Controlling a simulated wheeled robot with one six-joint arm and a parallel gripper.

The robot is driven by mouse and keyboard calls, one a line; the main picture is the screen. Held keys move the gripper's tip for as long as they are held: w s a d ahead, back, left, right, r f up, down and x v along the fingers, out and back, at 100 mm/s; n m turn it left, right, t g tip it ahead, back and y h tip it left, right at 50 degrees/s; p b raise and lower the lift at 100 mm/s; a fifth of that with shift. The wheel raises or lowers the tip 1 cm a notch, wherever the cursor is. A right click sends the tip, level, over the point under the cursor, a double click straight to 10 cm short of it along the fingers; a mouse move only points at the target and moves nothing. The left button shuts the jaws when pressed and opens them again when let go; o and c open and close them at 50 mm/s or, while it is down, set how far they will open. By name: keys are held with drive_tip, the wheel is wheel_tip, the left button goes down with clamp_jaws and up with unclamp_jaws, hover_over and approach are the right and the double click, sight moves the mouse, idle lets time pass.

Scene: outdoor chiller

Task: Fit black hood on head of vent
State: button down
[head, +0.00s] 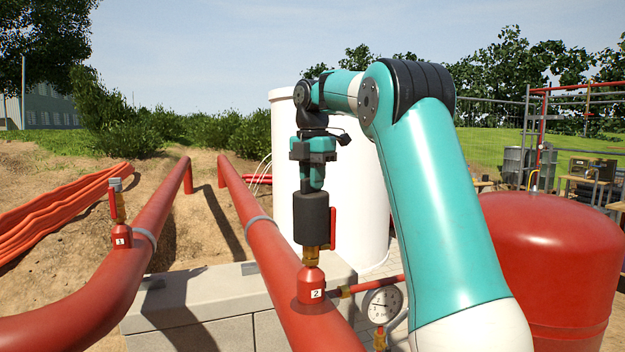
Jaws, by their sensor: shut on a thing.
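The black hood (311,218) is an upright dark cylinder in the middle of the head view. My gripper (312,186) points down from above and is shut on the hood's top. The hood is in line with the vent marked 2 (312,285), over its brass body (310,258). The head of this vent is hidden, seemingly behind or inside the hood. I cannot tell how far down the hood sits. The vent's red lever (332,229) stands upright just right of the hood.
Another vent, marked 1 (121,236), with a grey head stands on the left red pipe (75,305). A white tank (350,190) is behind my gripper. A red side pipe (372,284), a gauge (383,305) and a red vessel (545,260) lie to the right.

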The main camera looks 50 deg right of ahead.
drive_tip(key=shift+f, duration=0.2)
drive_tip(key=c, duration=0.5)
unclamp_jaws()
drive_tip(key=shift+c, duration=0.2)
wheel_tip(320, 180, up, 7)
drive_tip(key=p, duration=0.7)
drive_tip(key=shift+r, duration=0.15)
wheel_tip(320, 180, up, 17)
drive_tip(key=p, duration=0.8)
